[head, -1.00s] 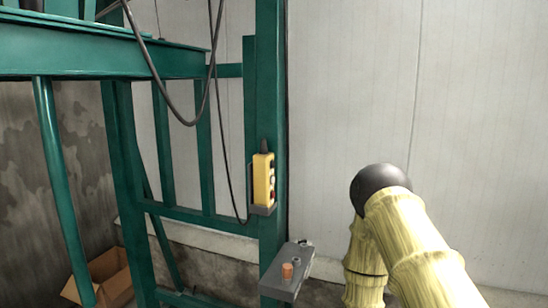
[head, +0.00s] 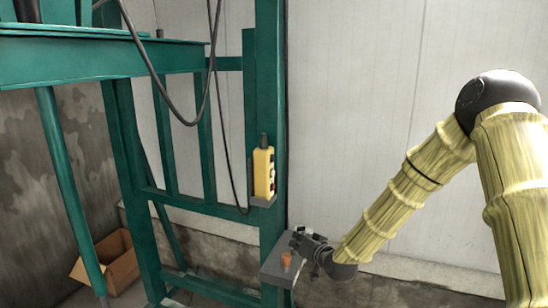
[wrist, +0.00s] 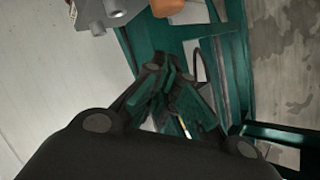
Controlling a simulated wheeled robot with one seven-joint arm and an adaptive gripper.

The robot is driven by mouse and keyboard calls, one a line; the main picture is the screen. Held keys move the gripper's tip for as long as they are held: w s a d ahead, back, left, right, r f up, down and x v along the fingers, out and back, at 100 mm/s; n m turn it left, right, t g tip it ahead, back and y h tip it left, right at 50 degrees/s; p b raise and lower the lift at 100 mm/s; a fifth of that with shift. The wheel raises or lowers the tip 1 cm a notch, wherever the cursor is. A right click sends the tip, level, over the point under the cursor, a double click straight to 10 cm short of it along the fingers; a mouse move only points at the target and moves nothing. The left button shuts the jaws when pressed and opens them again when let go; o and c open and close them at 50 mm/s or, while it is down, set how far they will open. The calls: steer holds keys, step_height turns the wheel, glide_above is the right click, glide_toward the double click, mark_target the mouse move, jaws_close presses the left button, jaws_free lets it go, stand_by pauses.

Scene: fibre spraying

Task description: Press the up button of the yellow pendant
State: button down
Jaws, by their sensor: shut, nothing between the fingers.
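The yellow pendant (head: 263,172) hangs upright in a holder on the green post, in the middle of the head view. Its small buttons face right and are too small to tell apart; I cannot make out the up button. My gripper (head: 297,237) is below and to the right of the pendant, apart from it, close to the grey control box. In the wrist view my dark gripper (wrist: 165,80) is shut and empty, with its fingertips together in front of the green frame. The pendant cannot be clearly made out in the wrist view.
The grey box (head: 272,270) with an orange knob (head: 287,260) juts out below the pendant, close to my gripper. A green steel frame (head: 115,65) with hanging cables fills the left. A cardboard box (head: 118,262) lies on the floor. The pale wall on the right is bare.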

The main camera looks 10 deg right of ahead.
mark_target(273, 159)
steer(key=w+d+r+t, duration=0.2)
steer(key=w+d+r, duration=0.1)
steer(key=r, duration=0.9)
steer(key=w+d+r+m+t, duration=0.1)
steer(key=w+d+r+t, duration=0.2)
steer(key=r, duration=0.9)
steer(key=shift+w+d+r+y, duration=0.25)
steer(key=shift+w+d+y, duration=0.1)
steer(key=shift+w, duration=0.3)
steer(key=shift+a, duration=0.1)
steer(key=w+a, duration=0.5)
steer(key=a, duration=0.2)
steer(key=shift+a, duration=0.15)
steer(key=shift+w+a+b, duration=0.15)
steer(key=shift+a+b, duration=0.2)
steer(key=shift+b, duration=0.1)
